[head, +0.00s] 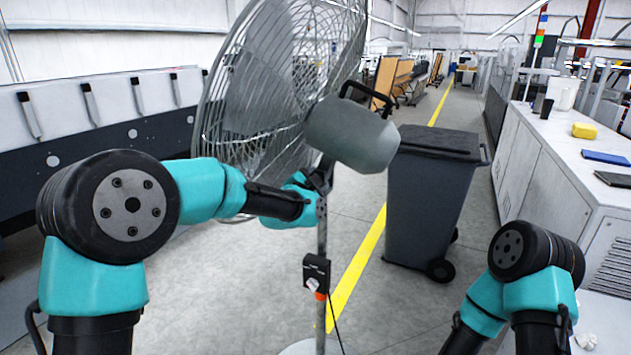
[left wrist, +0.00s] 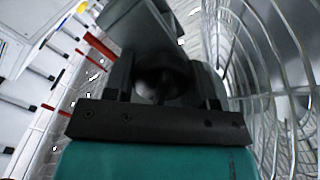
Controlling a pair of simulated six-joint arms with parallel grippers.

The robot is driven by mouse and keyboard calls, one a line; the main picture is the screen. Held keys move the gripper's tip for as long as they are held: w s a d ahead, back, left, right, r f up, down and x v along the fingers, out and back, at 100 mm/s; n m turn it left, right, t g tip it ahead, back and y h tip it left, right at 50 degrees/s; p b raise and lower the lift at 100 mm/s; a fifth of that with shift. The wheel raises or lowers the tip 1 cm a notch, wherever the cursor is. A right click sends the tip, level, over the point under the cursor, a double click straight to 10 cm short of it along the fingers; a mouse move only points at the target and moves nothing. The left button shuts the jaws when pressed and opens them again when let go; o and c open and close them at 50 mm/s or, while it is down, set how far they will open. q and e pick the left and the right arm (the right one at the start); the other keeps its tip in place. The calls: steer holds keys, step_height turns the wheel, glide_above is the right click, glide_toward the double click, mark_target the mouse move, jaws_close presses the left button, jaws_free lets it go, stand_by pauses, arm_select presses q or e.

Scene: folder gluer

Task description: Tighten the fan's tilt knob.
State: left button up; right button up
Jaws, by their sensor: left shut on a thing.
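The grey pedestal fan has a wire cage (head: 270,85), a motor housing (head: 352,138) with a black handle, and a pole (head: 322,235). My left gripper (head: 318,180) is at the tilt joint under the housing, at the top of the pole. In the left wrist view, a dark round knob (left wrist: 162,78) sits between the fingers of my left gripper (left wrist: 160,92), which is shut on it. In the head view the knob is hidden behind my gripper and wrist. My right arm shows at the lower right, but its gripper is not in view.
A black switch box (head: 316,272) with a cable is on the pole. A grey wheeled bin (head: 430,205) stands right of the fan. A white cabinet (head: 545,170) with a yellow item (head: 584,130) lines the right.

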stand_by(0.4)
arm_select(q)
steer(key=o, duration=0.9)
steer(key=v, duration=1.7)
steer(key=shift+s+a, duration=0.2)
